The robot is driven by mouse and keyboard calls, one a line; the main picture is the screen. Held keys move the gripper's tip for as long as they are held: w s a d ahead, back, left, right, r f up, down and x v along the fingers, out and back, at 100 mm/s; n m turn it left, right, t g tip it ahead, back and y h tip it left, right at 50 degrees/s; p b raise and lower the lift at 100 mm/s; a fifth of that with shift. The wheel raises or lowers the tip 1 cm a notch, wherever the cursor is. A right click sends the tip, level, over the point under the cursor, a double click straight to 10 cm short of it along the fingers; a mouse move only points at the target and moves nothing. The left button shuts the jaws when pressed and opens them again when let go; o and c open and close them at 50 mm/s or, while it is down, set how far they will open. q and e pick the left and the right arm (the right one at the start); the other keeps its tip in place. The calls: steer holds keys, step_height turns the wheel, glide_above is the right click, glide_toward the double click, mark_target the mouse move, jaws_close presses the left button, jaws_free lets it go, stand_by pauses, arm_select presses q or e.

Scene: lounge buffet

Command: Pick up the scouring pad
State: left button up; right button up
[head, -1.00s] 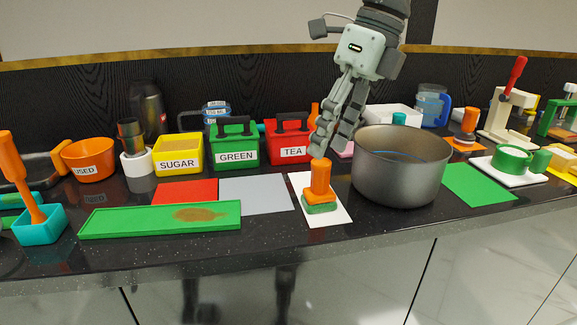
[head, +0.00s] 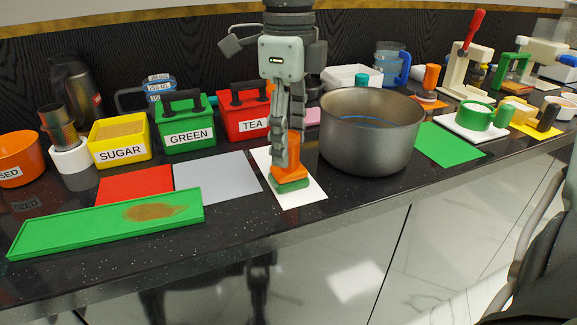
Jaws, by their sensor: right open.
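The scouring pad (head: 291,176) has an upright orange handle on an orange block with a green pad underneath. It stands on a white sheet (head: 308,192) on the dark counter. My right gripper (head: 287,150) points down over it, with its fingers open at the orange handle. One finger is in front of the handle's left side; the other is partly hidden behind the handle. I cannot tell whether the fingers touch it. My left gripper is not in view.
A large metal pot (head: 371,140) stands close on the right of the pad. A green tray (head: 75,231) with a brown stain lies to the left, before red (head: 135,186) and grey (head: 217,178) sheets. The red TEA box (head: 243,113) stands behind.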

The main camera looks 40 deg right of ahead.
jaws_close()
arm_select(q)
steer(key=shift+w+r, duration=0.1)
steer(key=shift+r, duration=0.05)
arm_select(e)
steer(key=shift+r, duration=0.1)
stand_by(0.3)
steer(key=shift+r, duration=0.6)
step_height(320, 180, up, 3)
steer(key=shift+f, duration=0.1)
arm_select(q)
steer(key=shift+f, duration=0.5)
arm_select(e)
steer(key=w+a+r, duration=0.1)
steer(key=a+r, duration=0.5)
steer(key=a, duration=0.5)
steer(key=shift+w+a+r, duration=0.3)
steer(key=shift+w+r, duration=0.05)
steer(key=shift+r, duration=0.05)
